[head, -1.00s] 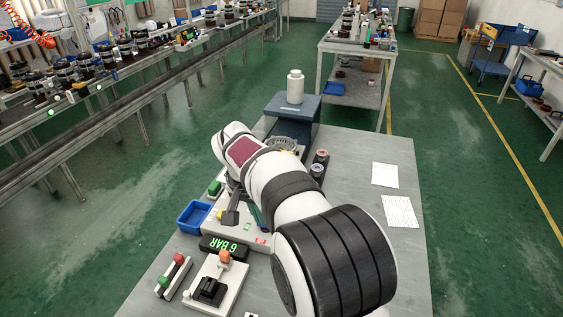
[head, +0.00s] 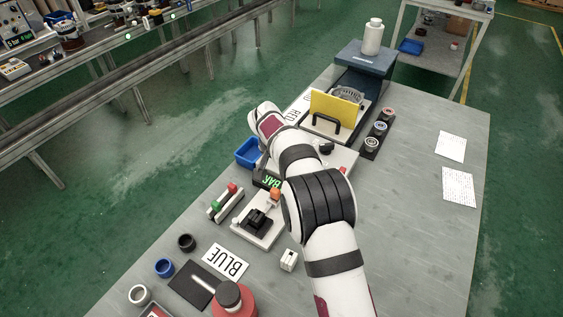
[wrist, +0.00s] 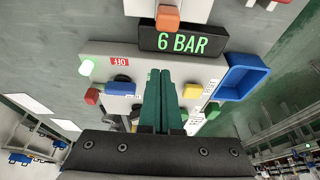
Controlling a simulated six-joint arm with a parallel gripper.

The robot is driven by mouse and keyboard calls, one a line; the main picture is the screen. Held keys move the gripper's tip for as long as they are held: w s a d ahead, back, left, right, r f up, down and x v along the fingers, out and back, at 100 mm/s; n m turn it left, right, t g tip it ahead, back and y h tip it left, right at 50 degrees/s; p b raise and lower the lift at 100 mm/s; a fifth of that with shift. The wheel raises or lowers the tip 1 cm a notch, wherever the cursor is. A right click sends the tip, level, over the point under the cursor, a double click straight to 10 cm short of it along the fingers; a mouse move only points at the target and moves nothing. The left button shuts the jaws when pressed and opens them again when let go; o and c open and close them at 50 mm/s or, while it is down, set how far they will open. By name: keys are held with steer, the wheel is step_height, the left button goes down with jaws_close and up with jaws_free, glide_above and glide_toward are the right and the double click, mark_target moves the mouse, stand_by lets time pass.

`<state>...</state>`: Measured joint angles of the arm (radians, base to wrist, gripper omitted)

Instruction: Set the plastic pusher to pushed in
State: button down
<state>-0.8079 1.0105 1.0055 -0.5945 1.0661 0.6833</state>
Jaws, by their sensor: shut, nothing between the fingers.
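My gripper (wrist: 160,76) shows in the wrist view as two green fingers, shut together with nothing between them. The fingertips are over the pale control panel (wrist: 112,52); I cannot tell whether they touch it. In the head view my arm hides the gripper and much of the panel. No part is labelled as the plastic pusher. I cannot tell how far any is pressed.
A display reading 6 BAR (wrist: 182,41) adjoins the panel. A blue bin (wrist: 243,77) is beside it, also in the head view (head: 249,152). A yellow plate (head: 335,108) stands behind the panel, near several round pots. A black-and-white fixture (head: 258,219) is in front. The table's right side is mostly clear.

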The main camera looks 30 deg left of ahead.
mark_target(274, 193)
steer(key=x, duration=0.3)
steer(key=shift+s+f, duration=0.15)
steer(key=shift+f, duration=0.1)
steer(key=s, duration=0.2)
steer(key=shift+s+r, duration=0.15)
steer(key=shift+s, duration=0.7)
steer(key=shift+s, duration=1.65)
